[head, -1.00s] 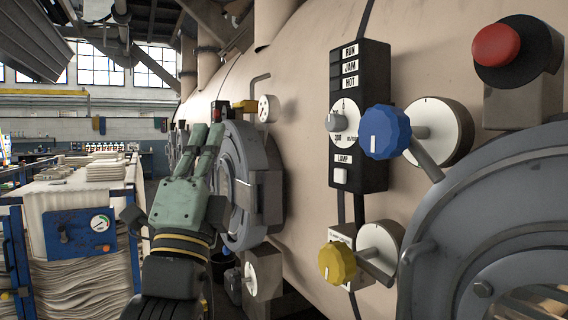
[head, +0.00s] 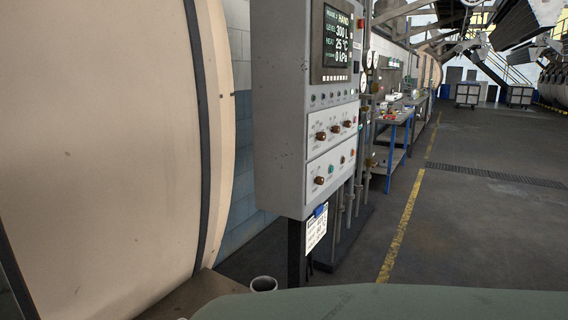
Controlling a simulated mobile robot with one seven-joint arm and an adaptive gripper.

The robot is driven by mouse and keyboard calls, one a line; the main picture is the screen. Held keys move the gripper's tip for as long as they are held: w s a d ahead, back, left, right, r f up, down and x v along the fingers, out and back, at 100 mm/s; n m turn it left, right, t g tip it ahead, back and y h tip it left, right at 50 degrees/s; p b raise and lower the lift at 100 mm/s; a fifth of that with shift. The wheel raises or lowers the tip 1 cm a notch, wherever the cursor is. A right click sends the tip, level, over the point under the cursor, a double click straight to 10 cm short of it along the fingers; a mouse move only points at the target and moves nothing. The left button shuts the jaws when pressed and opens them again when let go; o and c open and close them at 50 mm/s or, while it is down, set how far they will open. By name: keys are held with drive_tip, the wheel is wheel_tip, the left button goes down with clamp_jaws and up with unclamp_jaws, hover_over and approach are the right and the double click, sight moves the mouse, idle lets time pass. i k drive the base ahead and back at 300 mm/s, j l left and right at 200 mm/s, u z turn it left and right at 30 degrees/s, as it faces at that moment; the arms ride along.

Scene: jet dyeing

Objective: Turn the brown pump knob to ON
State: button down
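A grey control cabinet (head: 275,110) stands left of centre, its front facing right. Several small brown knobs show on its two white panels: a row of three on the upper panel, with the nearest brown knob (head: 320,136) at the left, and another brown knob (head: 319,181) on the lower panel. Their labels are too small to read, so I cannot tell which is the pump knob or how it is set. A screen (head: 338,40) above reads HAND, 300 L, 25 °C and 0 kPa. My gripper is not in view; a green part of my arm fills the bottom edge.
A large beige vessel (head: 90,130) fills the left side. A cup (head: 263,284) stands at the bottom, near the cabinet's post. Behind the cabinet is a blue-legged workbench (head: 392,150). Open floor (head: 480,240) with a yellow line lies to the right.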

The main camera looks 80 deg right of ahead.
sight(318, 180)
drive_tip(key=k+l+z, duration=0.1)
drive_tip(key=z, duration=2.6)
